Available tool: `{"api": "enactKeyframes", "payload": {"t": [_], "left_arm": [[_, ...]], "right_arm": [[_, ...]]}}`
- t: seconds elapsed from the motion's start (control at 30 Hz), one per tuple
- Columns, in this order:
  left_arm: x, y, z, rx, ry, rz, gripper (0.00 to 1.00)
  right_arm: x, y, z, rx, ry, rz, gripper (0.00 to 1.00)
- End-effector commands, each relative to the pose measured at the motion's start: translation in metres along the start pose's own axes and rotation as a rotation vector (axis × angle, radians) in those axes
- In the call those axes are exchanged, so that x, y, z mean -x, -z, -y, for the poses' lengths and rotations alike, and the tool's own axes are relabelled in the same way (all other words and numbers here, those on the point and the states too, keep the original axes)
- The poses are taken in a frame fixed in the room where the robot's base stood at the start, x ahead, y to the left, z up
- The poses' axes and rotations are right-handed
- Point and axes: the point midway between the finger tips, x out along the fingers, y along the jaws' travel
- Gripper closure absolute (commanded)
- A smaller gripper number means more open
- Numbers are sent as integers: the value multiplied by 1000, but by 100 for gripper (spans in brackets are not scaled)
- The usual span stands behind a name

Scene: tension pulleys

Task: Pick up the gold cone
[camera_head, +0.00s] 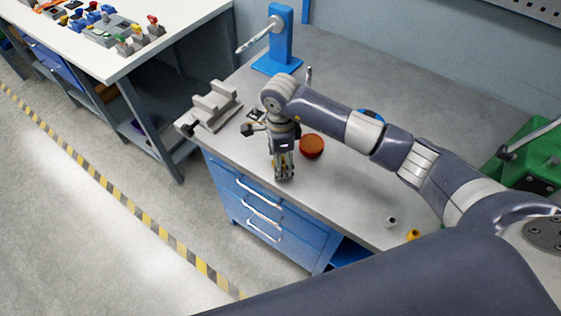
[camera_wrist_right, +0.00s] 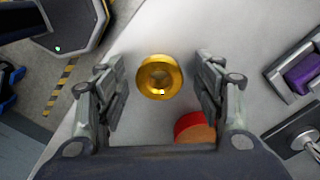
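The gold cone (camera_wrist_right: 160,77) stands on the grey bench top in the right wrist view, seen from above as a round flange with a raised centre. My right gripper (camera_wrist_right: 163,82) is open, with one finger on each side of the cone and visible gaps between. In the head view my right gripper (camera_head: 284,177) points down near the front edge of the bench and hides the cone almost fully. My left gripper is in neither view.
A red round piece (camera_head: 311,147) stands close beside the right gripper. A grey block fixture (camera_head: 215,105) and a blue stand (camera_head: 279,45) are farther back on the bench. A small grey piece (camera_head: 391,222) and a yellow piece (camera_head: 413,235) lie near the front edge.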

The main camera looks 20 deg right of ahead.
Motion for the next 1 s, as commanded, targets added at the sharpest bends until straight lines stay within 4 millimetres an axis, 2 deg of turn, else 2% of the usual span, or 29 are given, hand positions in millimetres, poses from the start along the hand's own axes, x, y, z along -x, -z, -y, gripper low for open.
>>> {"api": "enactKeyframes", "payload": {"t": [0.03,0.2,0.23,0.67,0.77,0.9,1.0], "left_arm": [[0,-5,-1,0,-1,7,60],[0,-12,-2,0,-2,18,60],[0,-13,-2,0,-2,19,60],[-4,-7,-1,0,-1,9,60],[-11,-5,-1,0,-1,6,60],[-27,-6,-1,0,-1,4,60],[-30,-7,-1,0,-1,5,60]], "right_arm": [[0,0,0,0,0,0,47],[0,0,0,0,0,0,86],[0,0,0,0,0,0,88],[5,0,1,-1,3,1,88],[13,0,2,0,5,1,88],[35,0,2,2,8,1,88],[34,3,-22,4,2,0,88]]}}
